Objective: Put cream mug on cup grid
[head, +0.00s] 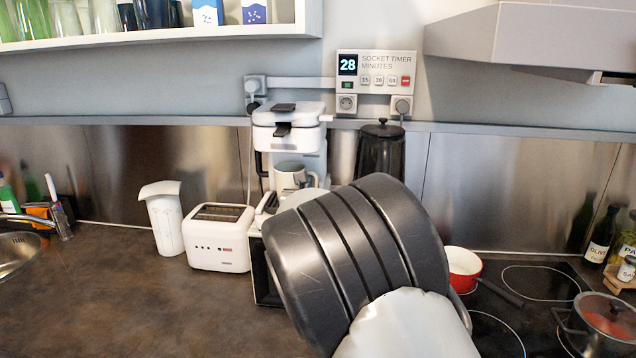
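A cream mug (289,176) shows at the front of the white coffee machine (291,131), under its brewing head. Its handle points right. The lower part of the mug is hidden, so I cannot tell whether it stands on the cup grid or is held above it. The cup grid is not clearly visible; the area below the mug is covered by a pale rounded shape and my arm. My dark arm link fills the middle foreground and hides my gripper, so its fingers and what they hold do not show.
A white toaster (219,237) and a white jug (163,217) stand left of the machine. A dark canister (381,153) is behind my arm. A red pan (463,268) and a glass-lidded pot (600,322) sit on the hob. The left counter is clear.

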